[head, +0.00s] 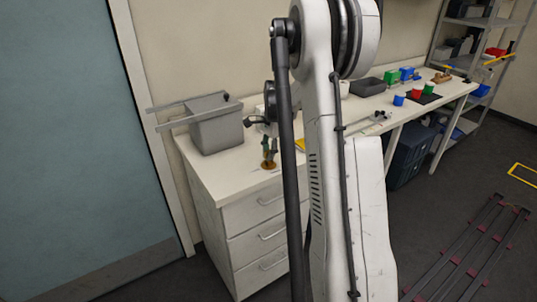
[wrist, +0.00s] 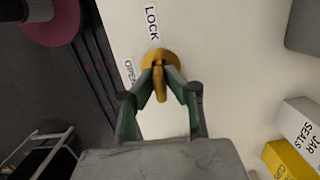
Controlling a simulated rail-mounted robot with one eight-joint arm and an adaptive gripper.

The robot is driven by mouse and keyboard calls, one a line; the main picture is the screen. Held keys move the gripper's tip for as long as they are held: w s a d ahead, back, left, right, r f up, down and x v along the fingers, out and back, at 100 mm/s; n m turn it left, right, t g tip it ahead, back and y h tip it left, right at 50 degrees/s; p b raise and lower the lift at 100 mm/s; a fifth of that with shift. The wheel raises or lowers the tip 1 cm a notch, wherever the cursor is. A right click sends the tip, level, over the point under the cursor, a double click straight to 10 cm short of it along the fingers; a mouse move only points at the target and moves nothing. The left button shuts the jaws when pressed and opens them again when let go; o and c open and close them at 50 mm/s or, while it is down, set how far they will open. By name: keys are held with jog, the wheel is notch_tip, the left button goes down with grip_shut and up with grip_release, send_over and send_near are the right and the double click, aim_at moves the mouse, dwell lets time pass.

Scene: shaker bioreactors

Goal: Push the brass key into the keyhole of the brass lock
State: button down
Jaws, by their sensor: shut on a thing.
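The brass lock (wrist: 150,56) is a round brass piece on the white cabinet top, beside the labels LOCK and OPEN. My gripper (wrist: 161,73) is shut on the brass key (wrist: 161,88), which hangs between its green fingertips. The fingertips overlap the lock in the wrist view. The far end of the key and the keyhole are hidden, so I cannot tell whether the key is inside. In the head view my gripper (head: 268,150) points down just over the lock (head: 268,166) near the cabinet's front edge.
A grey bin (head: 212,125) stands left of the gripper on the cabinet top (head: 190,150). A white JAR SEALS box (wrist: 303,125) and a yellow box (wrist: 285,160) are at the right in the wrist view. The white top around the lock is clear.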

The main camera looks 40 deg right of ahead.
jog(key=shift+f+b, duration=0.35)
dwell(0.7)
jog(key=c, duration=1.7)
grip_release()
jog(key=shift+r, duration=0.2)
jog(key=r, duration=0.4)
jog(key=d+r, duration=0.1)
jog(key=r, duration=0.6)
jog(key=shift+s+d+r, duration=0.15)
jog(key=shift+d+r, duration=0.05)
jog(key=shift+r, duration=0.15)
